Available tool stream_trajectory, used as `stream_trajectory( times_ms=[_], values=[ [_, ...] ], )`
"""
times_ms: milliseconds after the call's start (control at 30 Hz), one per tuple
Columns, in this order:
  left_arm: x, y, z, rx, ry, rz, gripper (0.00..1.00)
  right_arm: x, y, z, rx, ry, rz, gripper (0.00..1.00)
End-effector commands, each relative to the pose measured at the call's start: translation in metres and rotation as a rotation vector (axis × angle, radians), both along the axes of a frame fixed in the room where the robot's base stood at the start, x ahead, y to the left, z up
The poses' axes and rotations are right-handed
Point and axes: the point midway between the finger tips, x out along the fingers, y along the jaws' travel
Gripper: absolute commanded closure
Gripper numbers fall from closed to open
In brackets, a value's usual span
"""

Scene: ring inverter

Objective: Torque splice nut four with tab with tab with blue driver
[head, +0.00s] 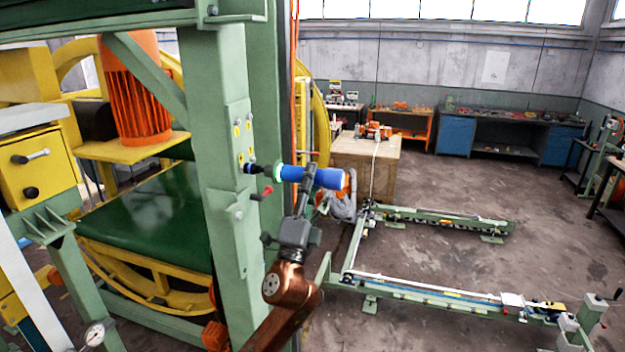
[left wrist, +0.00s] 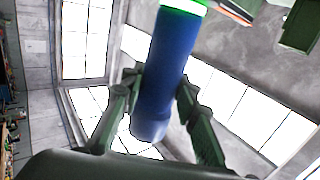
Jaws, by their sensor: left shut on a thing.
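The blue driver (head: 325,178) lies roughly level beside the green column (head: 215,120), with a green ring near its front and a dark socket (head: 252,169) pointing left at the column's splice plate (head: 238,190). Several nuts with yellow marks (head: 237,131) show on the plate. The socket end is at or very near the lower nuts; I cannot tell if it is seated, and it hides what is behind it. My left gripper (head: 308,177) is shut on the driver's body; in the left wrist view the fingers stand on both sides of the blue driver (left wrist: 165,75). My right gripper is not in view.
A red-tipped pin (head: 266,191) sticks out just below the driver. A yellow ring frame (head: 150,280) and orange motor (head: 135,95) stand left. A wooden crate (head: 375,165) and low green floor frame (head: 430,292) are right. Open floor lies beyond.

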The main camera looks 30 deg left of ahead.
Motion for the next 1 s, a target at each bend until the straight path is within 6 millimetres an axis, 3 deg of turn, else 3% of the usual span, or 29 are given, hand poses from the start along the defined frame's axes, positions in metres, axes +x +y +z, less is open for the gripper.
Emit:
stream_trajectory(
  times_ms=[1000],
  values=[
    [-0.005, 0.013, 0.002, 0.001, -0.005, 0.003, 1.0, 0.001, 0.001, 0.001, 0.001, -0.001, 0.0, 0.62]
  ],
)
